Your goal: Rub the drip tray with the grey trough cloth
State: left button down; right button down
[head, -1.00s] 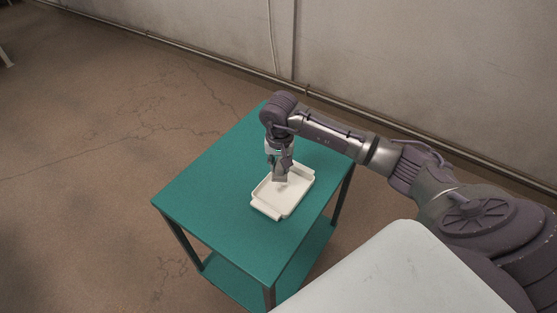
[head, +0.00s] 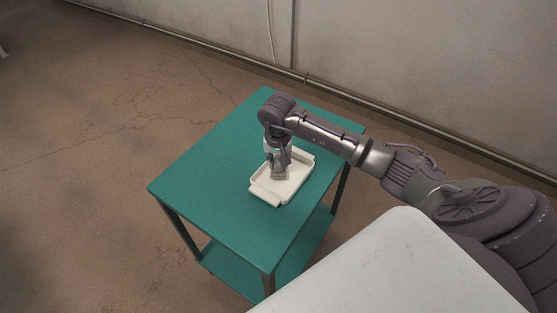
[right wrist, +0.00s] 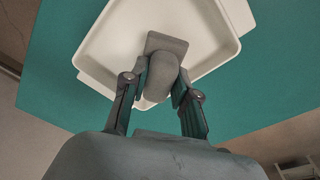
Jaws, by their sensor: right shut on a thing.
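The white drip tray (head: 296,184) lies on the green table, a shallow rectangle with raised rims and a handle lip at its near end. It also shows in the right wrist view (right wrist: 208,38). My right gripper (head: 279,170) points down over the tray. In the right wrist view its two fingers (right wrist: 160,82) are closed on the grey trough cloth (right wrist: 164,44), a rounded grip part with a flat rectangular end. The cloth is within the tray's rims and appears to be against its floor. Exact contact is hard to tell. My left gripper is not in view.
The green table (head: 215,185) has a bare top around the tray and a lower shelf (head: 232,272). A pale flat surface (head: 410,265) fills the near right. A wall with a pipe (head: 350,95) runs behind. Cracked brown floor (head: 80,190) lies open at the left.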

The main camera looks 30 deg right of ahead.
jog(key=shift+f+b, duration=1)
jog(key=shift+f, duration=0.05)
dwell(0.4)
jog(key=shift+w+d+b, duration=0.3)
jog(key=shift+d+b, duration=0.2)
jog(key=shift+d, duration=0.15)
jog(key=shift+w+d+b, duration=0.25)
jog(key=shift+d+b, duration=0.2)
jog(key=shift+d, duration=0.15)
jog(key=shift+w+d, duration=0.15)
jog(key=shift+d, duration=0.3)
jog(key=shift+f+b, duration=0.1)
jog(key=shift+b, duration=0.45)
jog(key=shift+s+a, duration=0.2)
jog(key=shift+a, duration=0.3)
jog(key=shift+s+a+f, duration=0.1)
jog(key=shift+s+a, duration=0.25)
jog(key=shift+a, duration=0.3)
jog(key=shift+s+a+f, duration=0.1)
jog(key=shift+s+a, duration=0.2)
jog(key=shift+a, duration=0.35)
jog(key=shift+r, duration=0.1)
